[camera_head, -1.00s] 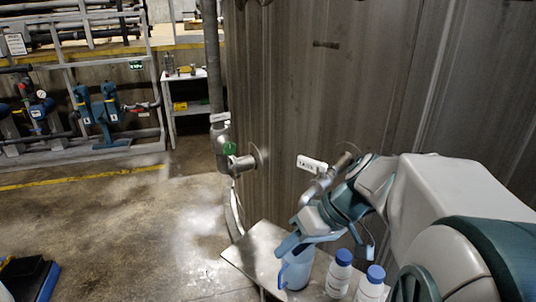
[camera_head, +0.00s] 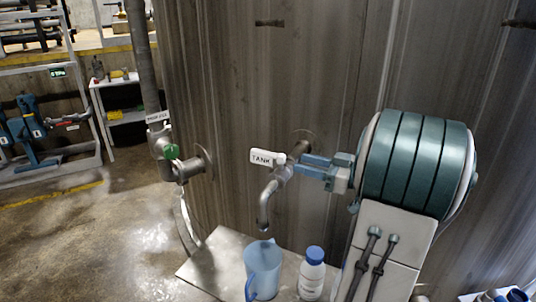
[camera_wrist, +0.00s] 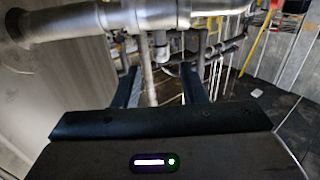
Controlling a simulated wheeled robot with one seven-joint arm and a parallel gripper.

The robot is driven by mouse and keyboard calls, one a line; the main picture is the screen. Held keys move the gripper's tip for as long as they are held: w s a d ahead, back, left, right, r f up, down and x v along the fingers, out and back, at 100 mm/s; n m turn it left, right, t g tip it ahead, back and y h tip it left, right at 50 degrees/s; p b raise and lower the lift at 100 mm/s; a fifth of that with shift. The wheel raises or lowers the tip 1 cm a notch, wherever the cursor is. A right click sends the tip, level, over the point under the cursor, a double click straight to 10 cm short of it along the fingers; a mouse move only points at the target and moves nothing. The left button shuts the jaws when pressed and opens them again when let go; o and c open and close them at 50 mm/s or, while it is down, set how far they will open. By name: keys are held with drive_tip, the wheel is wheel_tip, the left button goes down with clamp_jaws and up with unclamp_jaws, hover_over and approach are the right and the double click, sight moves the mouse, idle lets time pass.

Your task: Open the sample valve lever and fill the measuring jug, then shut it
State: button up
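The blue measuring jug (camera_head: 263,268) stands upright on a metal shelf, under the bent spout (camera_head: 264,208) of the tank tap. I cannot make out its fill level, and no liquid stream shows. A white tag reading TANK (camera_head: 262,157) hangs by the tap body (camera_head: 285,170); the lever is not clearly distinguishable. My gripper (camera_head: 308,166) is just right of the tap, fingers pointing left at it. In the wrist view my gripper (camera_wrist: 160,85) has its fingers apart, with a metal pipe piece (camera_wrist: 148,70) showing between and beyond them. I cannot tell whether they touch it.
A white bottle with a blue cap (camera_head: 312,272) stands right of the jug on the metal shelf (camera_head: 212,260). Left of it, a second pipe valve with a green handle (camera_head: 169,151) joins the tank wall (camera_head: 230,80). Open floor (camera_head: 110,230) lies left.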

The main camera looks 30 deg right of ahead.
sight(278, 157)
drive_tip(key=p+x, duration=0.2)
drive_tip(key=x, duration=0.9)
drive_tip(key=shift+a, duration=0.1)
clamp_jaws()
